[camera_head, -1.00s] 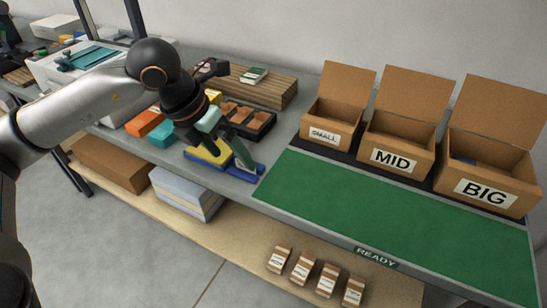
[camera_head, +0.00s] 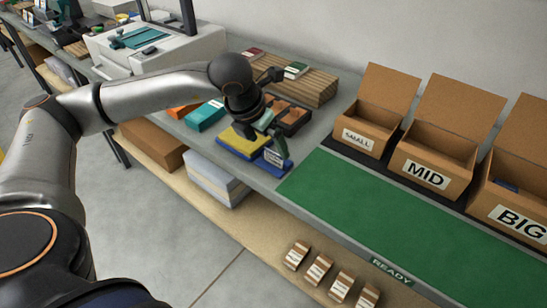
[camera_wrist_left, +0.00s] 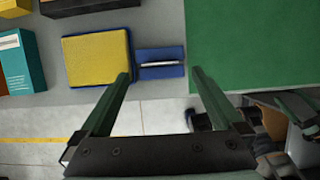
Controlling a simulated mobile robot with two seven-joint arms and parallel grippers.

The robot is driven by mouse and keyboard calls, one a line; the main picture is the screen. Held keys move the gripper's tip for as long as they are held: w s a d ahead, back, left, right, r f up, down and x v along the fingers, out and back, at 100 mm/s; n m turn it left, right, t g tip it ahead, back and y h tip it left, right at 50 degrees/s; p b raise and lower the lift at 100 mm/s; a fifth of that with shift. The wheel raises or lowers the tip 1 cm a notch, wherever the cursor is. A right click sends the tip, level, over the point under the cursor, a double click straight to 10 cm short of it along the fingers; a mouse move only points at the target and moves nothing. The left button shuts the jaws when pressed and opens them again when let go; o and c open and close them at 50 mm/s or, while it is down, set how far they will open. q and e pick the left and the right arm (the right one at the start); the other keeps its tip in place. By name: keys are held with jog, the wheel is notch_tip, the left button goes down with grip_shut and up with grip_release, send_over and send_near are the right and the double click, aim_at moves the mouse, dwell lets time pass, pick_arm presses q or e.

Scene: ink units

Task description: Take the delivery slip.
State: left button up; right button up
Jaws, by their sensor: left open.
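The delivery slip, seen edge-on as a thin white strip in the left wrist view (camera_wrist_left: 160,64), stands in a small blue holder (camera_wrist_left: 173,52). In the head view the slip (camera_head: 273,157) shows as a small pale card at the bench's front edge, partly hidden by a finger. My left gripper (camera_head: 278,148) is open above the holder. In the left wrist view its fingers (camera_wrist_left: 161,75) are spread wide, one to each side of the slip, with nothing between them. My right gripper is out of view.
A yellow pad in a blue tray (camera_head: 241,143) sits just left of the holder. The green READY mat (camera_head: 370,215) lies to the right, with open cartons marked SMALL (camera_head: 366,122), MID (camera_head: 435,150) and BIG (camera_head: 515,205) behind it. Small cartons (camera_head: 318,269) stand on the lower shelf.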

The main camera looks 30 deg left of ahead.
aim_at(273, 152)
pick_arm(q)
jog(key=x, duration=0.4)
jog(key=shift+w, duration=0.15)
jog(key=shift+c, duration=0.4)
jog(key=c, duration=1.2)
jog(key=shift+r, duration=0.15)
jog(key=shift+c, duration=0.2)
